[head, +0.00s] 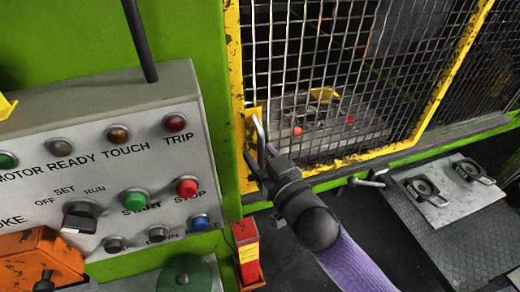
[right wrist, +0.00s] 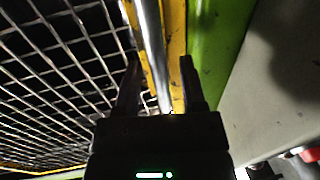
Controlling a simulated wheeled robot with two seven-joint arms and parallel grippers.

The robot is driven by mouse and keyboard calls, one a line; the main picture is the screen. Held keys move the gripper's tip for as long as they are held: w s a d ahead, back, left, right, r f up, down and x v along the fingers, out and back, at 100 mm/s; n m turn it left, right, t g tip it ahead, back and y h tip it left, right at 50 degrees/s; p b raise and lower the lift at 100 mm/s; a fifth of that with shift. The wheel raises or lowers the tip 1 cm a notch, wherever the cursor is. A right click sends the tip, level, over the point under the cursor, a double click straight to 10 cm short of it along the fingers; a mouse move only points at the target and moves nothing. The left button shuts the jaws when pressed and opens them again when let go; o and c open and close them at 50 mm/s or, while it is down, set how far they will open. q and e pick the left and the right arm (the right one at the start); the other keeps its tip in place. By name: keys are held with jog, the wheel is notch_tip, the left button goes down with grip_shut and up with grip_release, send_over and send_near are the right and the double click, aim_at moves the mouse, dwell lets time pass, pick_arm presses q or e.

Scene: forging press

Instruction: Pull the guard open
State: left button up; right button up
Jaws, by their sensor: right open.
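The guard is a wire mesh panel in a yellow frame (head: 236,70), and it stands closed against the green press as far as I can tell. A metal bar handle (head: 258,130) is at its left edge, low down. My right gripper (head: 262,160) is at the lower part of this handle. In the right wrist view the two fingers of my right gripper (right wrist: 160,75) are apart, with the shiny handle (right wrist: 152,45) between them. I cannot tell whether either finger touches it. My left gripper is not in view.
A grey control panel (head: 110,165) with buttons and a knob stands left of the guard. A red and yellow block (head: 246,250) is below the handle. A plate with two pedals (head: 445,190) lies at the right. An orange part (head: 45,255) is at the lower left.

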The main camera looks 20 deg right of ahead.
jog(key=shift+w+a, duration=0.1)
jog(key=shift+w, duration=0.15)
jog(key=shift+c, duration=0.3)
grip_shut()
dwell(1.0)
